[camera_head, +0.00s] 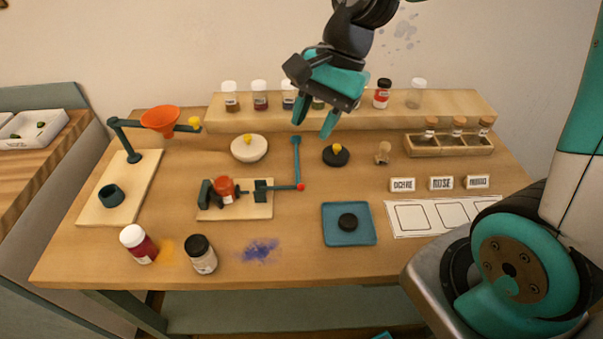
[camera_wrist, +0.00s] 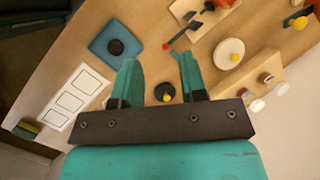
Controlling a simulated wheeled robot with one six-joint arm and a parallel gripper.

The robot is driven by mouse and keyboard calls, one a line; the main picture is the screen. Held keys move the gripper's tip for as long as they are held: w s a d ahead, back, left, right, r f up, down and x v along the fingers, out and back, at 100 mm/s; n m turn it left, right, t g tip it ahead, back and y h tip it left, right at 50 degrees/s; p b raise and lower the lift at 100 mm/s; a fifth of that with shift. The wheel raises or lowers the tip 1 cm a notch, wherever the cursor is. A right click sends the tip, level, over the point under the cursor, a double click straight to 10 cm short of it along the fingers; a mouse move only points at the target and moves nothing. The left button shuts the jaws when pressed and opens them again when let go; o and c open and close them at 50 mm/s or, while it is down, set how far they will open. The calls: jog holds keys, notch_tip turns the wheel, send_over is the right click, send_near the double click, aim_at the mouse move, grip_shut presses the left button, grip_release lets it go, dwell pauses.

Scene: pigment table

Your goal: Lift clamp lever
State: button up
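The clamp (camera_head: 262,190) is a teal fixture on a small wooden board (camera_head: 240,212), left of the table's middle. An orange-red piece (camera_head: 223,187) sits at its left. A teal lever arm (camera_head: 284,188) runs right from it to a red tip (camera_head: 301,187). A teal bar (camera_head: 297,162) extends from near that tip toward the back. The red tip also shows in the wrist view (camera_wrist: 166,46), with the clamp at the top edge. My gripper (camera_head: 313,125) is open and empty, above and behind the lever. In the wrist view its fingers (camera_wrist: 158,62) are apart.
A black disc with a yellow knob (camera_head: 336,157) and a white disc (camera_head: 249,149) stand behind the clamp. A blue tray (camera_head: 349,238) with a black puck lies right front. Jars (camera_head: 138,246) stand at the front left. A shelf (camera_head: 350,113) with jars lines the back.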

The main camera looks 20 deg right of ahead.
jog(key=w+d+f+m+p, duration=0.1)
jog(key=w+d+f+m, duration=0.5)
jog(key=m, duration=0.7)
jog(key=p, duration=0.2)
send_near(282, 188)
jog(key=shift+y, duration=0.3)
jog(key=f, duration=0.5)
jog(key=s+f, duration=0.1)
jog(key=f, duration=0.2)
jog(key=shift+r, duration=0.1)
grip_shut()
